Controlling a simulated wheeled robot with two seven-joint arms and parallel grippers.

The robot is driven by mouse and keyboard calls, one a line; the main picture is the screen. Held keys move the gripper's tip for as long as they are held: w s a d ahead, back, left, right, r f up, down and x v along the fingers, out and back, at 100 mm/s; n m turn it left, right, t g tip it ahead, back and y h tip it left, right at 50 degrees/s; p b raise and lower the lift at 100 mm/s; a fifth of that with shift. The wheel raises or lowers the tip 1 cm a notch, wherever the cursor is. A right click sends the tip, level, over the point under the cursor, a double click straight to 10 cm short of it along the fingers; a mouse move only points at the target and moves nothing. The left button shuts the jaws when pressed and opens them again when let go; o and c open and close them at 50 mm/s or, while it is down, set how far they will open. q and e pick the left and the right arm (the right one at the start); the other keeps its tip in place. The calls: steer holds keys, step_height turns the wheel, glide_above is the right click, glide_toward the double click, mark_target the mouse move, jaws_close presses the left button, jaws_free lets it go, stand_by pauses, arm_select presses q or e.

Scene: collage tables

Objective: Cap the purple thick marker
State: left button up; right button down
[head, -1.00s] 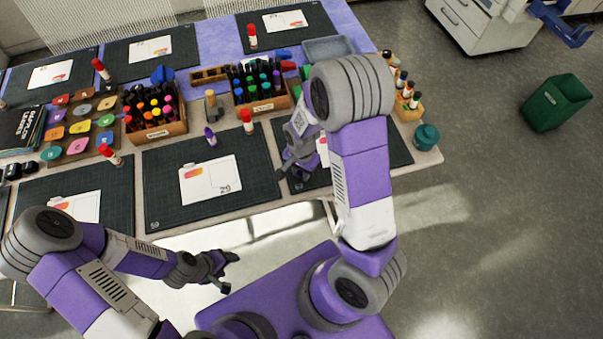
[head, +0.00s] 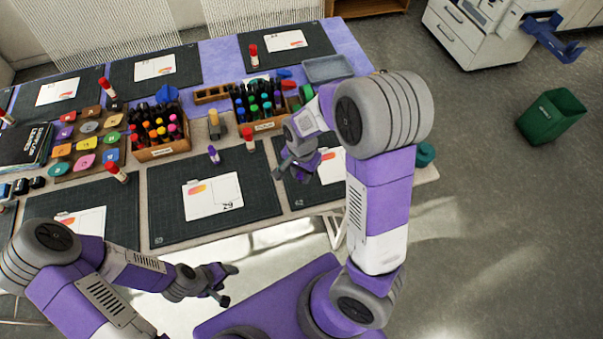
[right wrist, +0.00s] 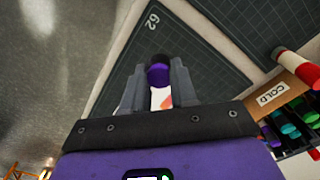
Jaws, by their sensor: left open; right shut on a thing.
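My right gripper (right wrist: 158,90) is shut on a dark, round piece with a purple end (right wrist: 158,75), which looks like the purple thick marker. In the head view this gripper (head: 304,168) is above the right-hand dark mat, and its fingers are partly hidden. A small purple piece with a pale part (head: 213,154) stands at the back edge of the middle mat, left of my right gripper; it may be the cap, but it is too small to tell. My left gripper (head: 226,284) is open and empty, in front of the table.
Two wooden boxes of markers, one with warm colours (head: 160,153) and one labelled COLD (right wrist: 272,95), stand behind the mats. A red-capped glue stick (head: 249,140) stands near the purple piece. A white card (head: 212,196) lies on the middle mat (head: 165,215).

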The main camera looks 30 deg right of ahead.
steer(key=shift+w+a+f+n, duration=0.1)
steer(key=shift+w+a+n, duration=0.15)
steer(key=shift+n, duration=0.3)
steer(key=shift+w+a+n, duration=0.1)
steer(key=shift+a+n, duration=0.15)
steer(key=shift+n, duration=0.3)
steer(key=shift+w+a+f+n, duration=0.15)
steer(key=shift+w+a+n, duration=0.2)
steer(key=shift+a+n, duration=0.8)
steer(key=shift+w+a+f+n, duration=0.1)
steer(key=shift+w+a+n, duration=0.3)
steer(key=shift+n, duration=1.6)
steer(key=shift+w+a+f+n, duration=0.25)
steer(key=shift+a+n, duration=0.5)
steer(key=shift+n, duration=0.8)
steer(key=shift+r, duration=0.1)
